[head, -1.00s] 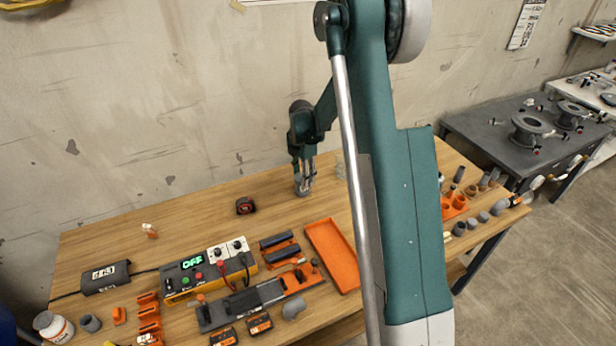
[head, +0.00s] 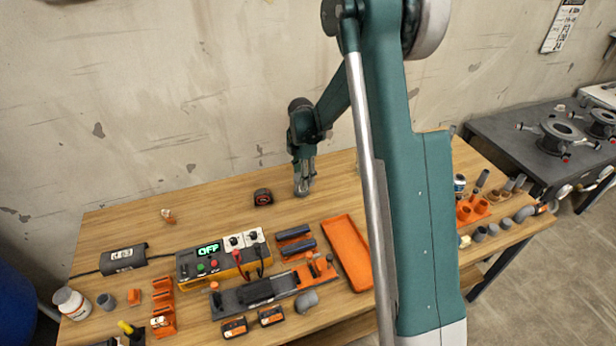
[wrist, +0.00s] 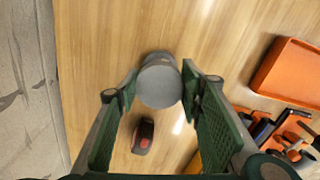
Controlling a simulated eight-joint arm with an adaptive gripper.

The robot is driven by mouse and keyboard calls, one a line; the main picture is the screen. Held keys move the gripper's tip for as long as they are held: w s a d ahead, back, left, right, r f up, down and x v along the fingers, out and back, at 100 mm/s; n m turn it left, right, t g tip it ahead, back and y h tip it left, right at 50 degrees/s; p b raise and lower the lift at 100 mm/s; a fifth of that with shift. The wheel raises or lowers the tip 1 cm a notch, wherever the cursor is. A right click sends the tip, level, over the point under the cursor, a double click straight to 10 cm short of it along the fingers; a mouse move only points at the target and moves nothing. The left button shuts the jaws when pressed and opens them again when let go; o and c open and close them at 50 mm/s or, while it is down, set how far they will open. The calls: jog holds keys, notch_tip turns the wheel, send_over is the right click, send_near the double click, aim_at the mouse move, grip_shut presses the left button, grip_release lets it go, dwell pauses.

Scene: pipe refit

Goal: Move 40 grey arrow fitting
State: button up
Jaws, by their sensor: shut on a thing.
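My gripper (wrist: 158,92) is shut on a grey round fitting (wrist: 159,84) in the wrist view, with a green-padded finger on each side of it. I see its round end face; no arrow mark can be made out. In the head view my gripper (head: 304,172) points down over the back middle of the wooden table, with the grey fitting (head: 301,189) low between its fingers. Whether the fitting touches the table is not clear.
A tape measure (head: 263,197) lies just left of my gripper. An orange tray (head: 347,252) and a tester box (head: 222,258) are nearer the front. Orange holders (head: 473,209) with several grey fittings are at the right end.

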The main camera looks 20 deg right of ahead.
aim_at(295, 178)
jog(key=shift+a, duration=1.55)
jog(key=o, duration=1)
jog(key=shift+o, duration=0.2)
notch_tip(295, 178, up, 12)
